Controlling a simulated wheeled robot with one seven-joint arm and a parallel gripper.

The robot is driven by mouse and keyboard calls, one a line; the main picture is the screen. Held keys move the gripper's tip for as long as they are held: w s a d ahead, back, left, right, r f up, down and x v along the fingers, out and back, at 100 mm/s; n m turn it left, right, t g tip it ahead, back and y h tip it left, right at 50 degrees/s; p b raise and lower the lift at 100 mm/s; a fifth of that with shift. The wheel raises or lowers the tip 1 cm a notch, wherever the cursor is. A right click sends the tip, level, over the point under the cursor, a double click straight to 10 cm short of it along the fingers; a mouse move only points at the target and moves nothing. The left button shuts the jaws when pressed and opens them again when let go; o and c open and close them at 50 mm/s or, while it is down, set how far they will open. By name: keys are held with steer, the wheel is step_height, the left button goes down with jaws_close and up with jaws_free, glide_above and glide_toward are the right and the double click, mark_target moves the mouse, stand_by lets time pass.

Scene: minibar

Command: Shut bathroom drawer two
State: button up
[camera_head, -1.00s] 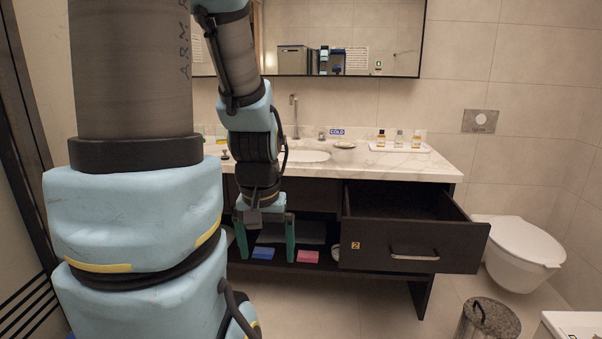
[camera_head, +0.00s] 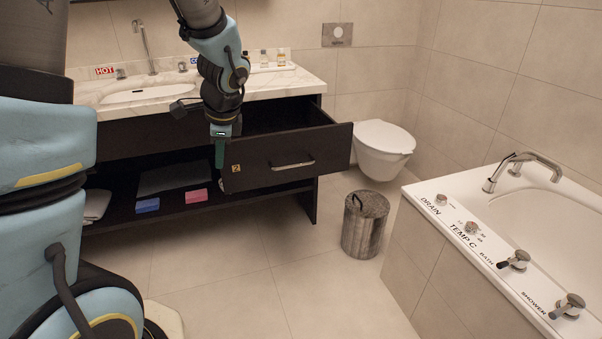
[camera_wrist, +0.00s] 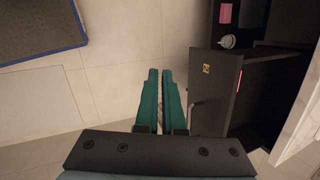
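Drawer two (camera_head: 262,164), a dark drawer with a yellow "2" label and a metal bar handle (camera_head: 292,165), stands pulled out under the marble counter at its right end. It also shows in the wrist view (camera_wrist: 212,105), right of the fingers. My gripper (camera_head: 219,163) is at the left end of the drawer front in the head view. In the wrist view my gripper (camera_wrist: 160,72) has its two green fingers almost together, with a thin gap and nothing held. The fingers look apart from the drawer front there.
The counter (camera_head: 285,86) overhangs the drawer. A lower shelf holds blue (camera_head: 147,205) and pink (camera_head: 196,196) items. A toilet (camera_head: 383,140), a metal bin (camera_head: 364,225) and a bathtub (camera_head: 450,185) stand to the right. The floor before the cabinet is clear.

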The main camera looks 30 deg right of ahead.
steer(key=d+f+m, duration=0.1)
steer(key=d+m, duration=0.1)
steer(key=d, duration=0.1)
steer(key=d+f+m+t+b, duration=0.1)
steer(key=d+m, duration=0.2)
steer(key=d, duration=0.1)
steer(key=d+f+m+b, duration=0.1)
steer(key=d+m, duration=0.1)
steer(key=d, duration=0.1)
steer(key=shift+w+d+f+m+t, duration=0.15)
steer(key=shift+w+d+m+t, duration=0.15)
steer(key=shift+d+t, duration=0.1)
jaws_close()
steer(key=m+t+h+b, duration=0.2)
steer(key=m, duration=0.7)
glide_toward(302, 164)
step_height(302, 164, down, 5)
steer(key=a, duration=0.1)
steer(key=shift+w+f+p, duration=0.1)
steer(key=shift+w+p, duration=0.2)
steer(key=shift+w, duration=0.85)
steer(key=shift+w+d+f, duration=0.2)
steer(key=shift+w+f, duration=0.05)
steer(key=shift+w, duration=0.4)
